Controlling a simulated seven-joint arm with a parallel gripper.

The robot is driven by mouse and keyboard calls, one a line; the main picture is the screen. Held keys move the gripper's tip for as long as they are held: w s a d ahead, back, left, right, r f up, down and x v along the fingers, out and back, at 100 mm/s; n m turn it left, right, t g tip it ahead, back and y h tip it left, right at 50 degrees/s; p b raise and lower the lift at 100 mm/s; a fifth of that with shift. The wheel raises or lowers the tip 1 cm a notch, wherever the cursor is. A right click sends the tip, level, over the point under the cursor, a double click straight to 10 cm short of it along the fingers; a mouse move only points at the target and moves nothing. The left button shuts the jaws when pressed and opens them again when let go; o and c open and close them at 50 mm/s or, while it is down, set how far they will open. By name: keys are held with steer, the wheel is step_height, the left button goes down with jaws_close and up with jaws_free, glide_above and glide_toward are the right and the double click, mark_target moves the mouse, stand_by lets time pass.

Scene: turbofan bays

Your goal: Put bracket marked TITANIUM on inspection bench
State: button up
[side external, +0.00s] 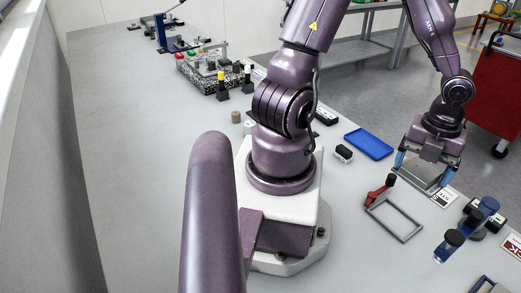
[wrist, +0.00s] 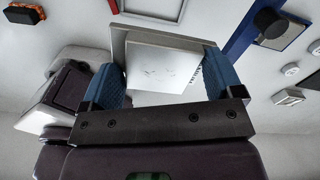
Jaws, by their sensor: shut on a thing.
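My gripper (side external: 422,169) is at the right of the side external view, low over the work surface. In the wrist view its two blue fingers (wrist: 163,80) are shut on a pale grey metal bracket (wrist: 160,66) with a flat plate and an upright edge. Small dark lettering runs along the bracket's right side, too small and angled to read with certainty. In the side external view the bracket (side external: 424,173) shows as a grey piece between the fingers. I cannot tell whether it touches the surface below. I cannot tell which surface is the inspection bench.
A blue tray (side external: 368,144) lies left of my gripper. A grey frame with a red clamp (side external: 398,216) and blue fixtures (side external: 468,230) stand in front. A white label (side external: 444,198) lies close by. A red cart (side external: 498,90) stands behind right. The long grey table (side external: 130,180) is mostly clear at left.

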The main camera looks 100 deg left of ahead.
steer(key=s+d, duration=0.2)
steer(key=d, duration=0.9)
steer(key=s+d, duration=0.2)
steer(key=d, duration=0.9)
steer(key=shift+s+a+f, duration=0.1)
steer(key=shift+f, duration=3.6)
steer(key=shift+s+a+f, duration=0.1)
steer(key=shift+f, duration=3.6)
steer(key=shift+f, duration=0.1)
steer(key=o, duration=1)
